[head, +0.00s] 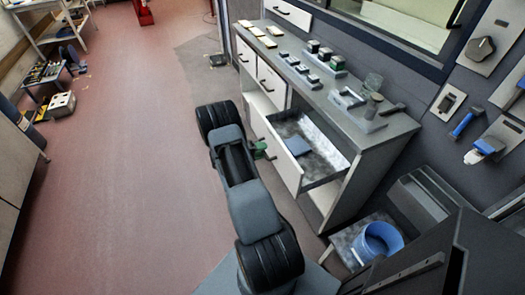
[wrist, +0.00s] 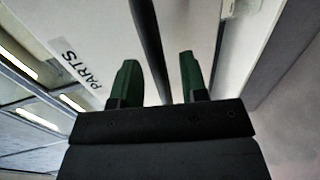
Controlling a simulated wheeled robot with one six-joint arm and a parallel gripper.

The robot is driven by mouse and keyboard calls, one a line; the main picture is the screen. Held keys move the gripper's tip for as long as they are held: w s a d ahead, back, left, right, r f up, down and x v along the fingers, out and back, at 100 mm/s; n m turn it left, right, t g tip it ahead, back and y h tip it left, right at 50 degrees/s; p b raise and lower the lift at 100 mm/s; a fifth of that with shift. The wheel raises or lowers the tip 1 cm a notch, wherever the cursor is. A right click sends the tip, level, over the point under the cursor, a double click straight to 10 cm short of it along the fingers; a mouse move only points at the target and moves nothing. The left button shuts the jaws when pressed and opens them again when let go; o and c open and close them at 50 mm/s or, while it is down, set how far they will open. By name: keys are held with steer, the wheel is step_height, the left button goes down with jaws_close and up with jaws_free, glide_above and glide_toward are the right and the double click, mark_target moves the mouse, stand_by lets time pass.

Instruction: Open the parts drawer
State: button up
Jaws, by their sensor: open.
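The parts drawer (head: 279,158) stands pulled out of the grey-topped cabinet, with its inside showing and a blue item (head: 491,0) lying in it.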

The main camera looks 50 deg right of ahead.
steer(key=v, duration=1.3)
